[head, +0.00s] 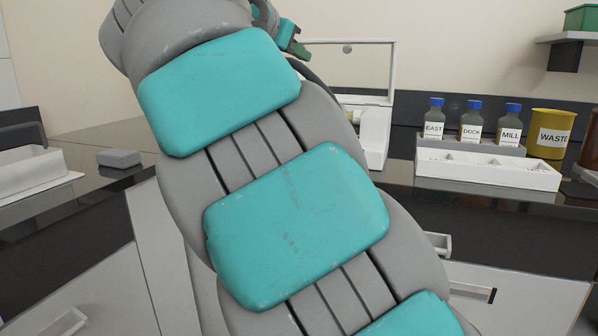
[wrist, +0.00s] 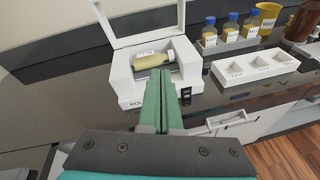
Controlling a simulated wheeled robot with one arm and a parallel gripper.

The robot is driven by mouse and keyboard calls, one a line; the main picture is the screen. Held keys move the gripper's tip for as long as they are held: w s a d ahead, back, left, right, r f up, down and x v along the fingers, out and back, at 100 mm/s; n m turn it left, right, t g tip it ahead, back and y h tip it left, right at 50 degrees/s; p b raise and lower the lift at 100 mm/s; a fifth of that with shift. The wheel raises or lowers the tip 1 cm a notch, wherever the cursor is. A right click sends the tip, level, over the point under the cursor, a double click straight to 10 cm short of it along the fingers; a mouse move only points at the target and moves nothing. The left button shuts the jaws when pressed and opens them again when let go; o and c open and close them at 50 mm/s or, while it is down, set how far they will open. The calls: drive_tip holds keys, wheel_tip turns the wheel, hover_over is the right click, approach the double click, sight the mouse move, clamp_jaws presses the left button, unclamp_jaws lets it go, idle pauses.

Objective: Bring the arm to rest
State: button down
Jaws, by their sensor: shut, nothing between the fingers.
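My arm fills the middle of the head view, with grey links and teal pads, and hides much of the bench. My gripper (wrist: 161,74) shows in the wrist view as two green fingers pressed together, shut and empty. A small part of it shows at the top of the head view (head: 299,50). In the wrist view the fingers point toward a white machine (wrist: 126,92) with its lid raised. A bottle of yellowish liquid (wrist: 150,61) lies inside it. The fingertips overlap the machine's front in the picture; I cannot tell the gap.
Three blue-capped bottles labelled EAST (head: 433,122), DOCK (head: 471,124) and MILL (head: 509,126) stand in a rack behind a white compartment tray (head: 490,172). A yellow WASTE container (head: 552,130) is to their right. At left are a white tray (head: 35,172) and a grey block (head: 119,158).

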drive_tip(key=s+d+f+m+g, duration=0.3)
drive_tip(key=d+f+m, duration=0.2)
drive_tip(key=d+f, duration=0.35)
drive_tip(key=s+d+f+m+g, duration=0.3)
drive_tip(key=d+f+m, duration=0.3)
drive_tip(key=f, duration=0.4)
drive_tip(key=s+d+f+m+g+y, duration=0.1)
drive_tip(key=s+d+f+m+g, duration=0.15)
drive_tip(key=s+f, duration=0.4)
drive_tip(key=s+d+f+m+g+y, duration=0.2)
drive_tip(key=s+d+f+m, duration=0.15)
drive_tip(key=f, duration=0.55)
drive_tip(key=s+a+f+m+g+y, duration=0.2)
drive_tip(key=s+f+m, duration=0.3)
drive_tip(key=s+f, duration=0.4)
drive_tip(key=s+a+f+m+g+y, duration=0.1)
drive_tip(key=s+f+m, duration=0.4)
drive_tip(key=s, duration=0.9)
wheel_tip(320, 180, down, 4)
drive_tip(key=shift+s+a+r+m+g+y, duration=0.15)
drive_tip(key=shift+a+m+g+y, duration=0.2)
drive_tip(key=shift+a+g, duration=0.7)
